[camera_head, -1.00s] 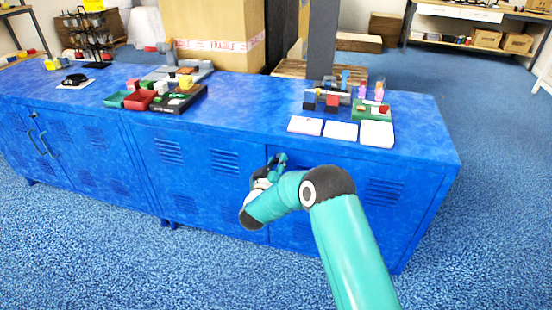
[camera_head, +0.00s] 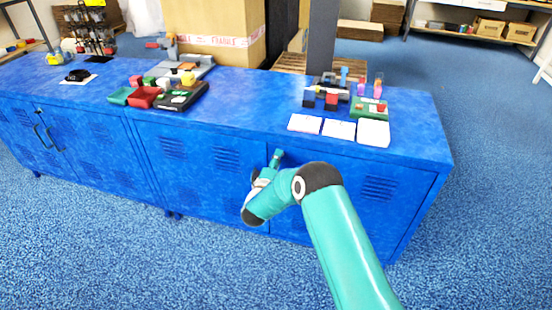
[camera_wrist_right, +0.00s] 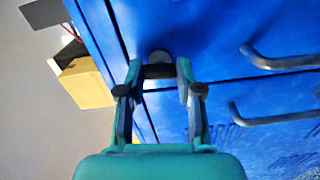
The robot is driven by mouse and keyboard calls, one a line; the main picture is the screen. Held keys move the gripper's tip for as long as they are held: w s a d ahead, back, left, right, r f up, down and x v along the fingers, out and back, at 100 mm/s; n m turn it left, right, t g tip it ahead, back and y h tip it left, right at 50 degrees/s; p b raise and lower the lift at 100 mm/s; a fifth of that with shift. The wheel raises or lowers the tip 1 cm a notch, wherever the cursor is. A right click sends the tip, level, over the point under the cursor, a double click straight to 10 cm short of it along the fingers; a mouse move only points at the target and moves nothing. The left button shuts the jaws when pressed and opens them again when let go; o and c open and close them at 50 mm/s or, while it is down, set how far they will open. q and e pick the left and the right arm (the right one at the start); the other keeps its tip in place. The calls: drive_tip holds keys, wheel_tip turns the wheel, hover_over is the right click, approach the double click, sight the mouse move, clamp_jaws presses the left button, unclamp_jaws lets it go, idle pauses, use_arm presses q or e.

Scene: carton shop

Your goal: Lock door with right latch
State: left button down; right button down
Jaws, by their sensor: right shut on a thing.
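The blue cabinet's right-hand door (camera_head: 385,190) stands in front of me and looks closed. My right gripper (camera_head: 276,157) is at the upper left edge of this door, just below the cabinet top. In the right wrist view, my right gripper (camera_wrist_right: 160,70) has its two fingers on either side of the dark latch (camera_wrist_right: 159,57) and is shut on it. The latch has a rounded end and a dark bar between the fingertips. In the head view the gripper hides the latch. Two grey door handles (camera_wrist_right: 275,62) (camera_wrist_right: 265,119) show at the right of the wrist view. My left gripper is not in view.
White cards (camera_head: 339,130), a green box (camera_head: 370,108) and small blocks stand on the cabinet top (camera_head: 245,115). A black tray (camera_head: 182,98) and red bin (camera_head: 145,97) lie farther left. A large carton (camera_head: 213,35) stands behind. The blue floor in front is clear.

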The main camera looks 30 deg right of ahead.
drive_tip(key=shift+w+a+n, duration=0.1)
drive_tip(key=shift+a+n, duration=0.05)
drive_tip(key=shift+n, duration=0.55)
drive_tip(key=shift+f, duration=0.1)
drive_tip(key=c, duration=0.8)
unclamp_jaws()
drive_tip(key=shift+o, duration=0.2)
drive_tip(key=v, duration=1.2)
drive_tip(key=shift+f, duration=0.1)
